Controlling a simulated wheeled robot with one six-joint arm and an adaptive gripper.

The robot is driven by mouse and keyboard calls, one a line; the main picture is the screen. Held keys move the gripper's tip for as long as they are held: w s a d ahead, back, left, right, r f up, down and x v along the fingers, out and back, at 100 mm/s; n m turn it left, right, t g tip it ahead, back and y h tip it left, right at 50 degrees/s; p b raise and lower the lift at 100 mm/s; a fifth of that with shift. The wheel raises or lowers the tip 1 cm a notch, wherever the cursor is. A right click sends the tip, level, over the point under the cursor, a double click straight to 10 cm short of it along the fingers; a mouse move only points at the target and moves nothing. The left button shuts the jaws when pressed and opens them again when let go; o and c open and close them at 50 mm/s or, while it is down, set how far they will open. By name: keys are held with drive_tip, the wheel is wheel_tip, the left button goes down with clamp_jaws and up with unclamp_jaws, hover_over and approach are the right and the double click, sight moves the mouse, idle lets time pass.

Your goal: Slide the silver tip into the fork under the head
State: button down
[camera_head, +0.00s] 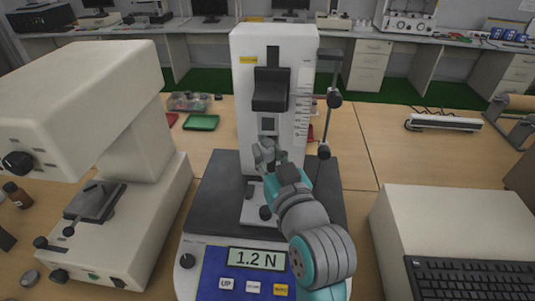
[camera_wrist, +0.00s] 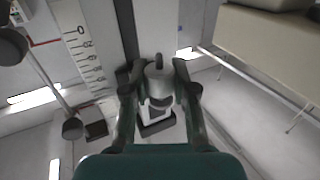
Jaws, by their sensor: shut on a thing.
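The test stand (camera_head: 252,50) is a tall white column with a black head (camera_head: 270,92) on its front. A small grey block (camera_head: 268,124) hangs below the head; the fork's opening cannot be made out. My gripper (camera_head: 265,152) is just under this block, in front of the column. In the wrist view my gripper (camera_wrist: 158,76) is shut on the silver tip (camera_wrist: 158,88), a round metal piece with a thin pin pointing up. In the head view the tip is mostly hidden by my fingers. Whether the pin touches the fork cannot be told.
The stand's blue panel (camera_head: 210,275) has a display (camera_head: 257,258) reading 1.2 N. A rod with dark knobs (camera_head: 334,100) stands right of the column. A cream microscope-like machine (camera_head: 90,110) is close on the left, and a cream box with a keyboard (camera_head: 470,285) is at right.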

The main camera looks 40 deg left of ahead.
sight(269, 143)
drive_tip(key=shift+w+a, duration=0.45)
drive_tip(key=shift+w, duration=0.3)
drive_tip(key=shift+w+a, duration=0.45)
drive_tip(key=shift+w, duration=0.25)
idle(0.7)
idle(0.4)
drive_tip(key=c, duration=0.8)
unclamp_jaws()
drive_tip(key=shift+c, duration=0.2)
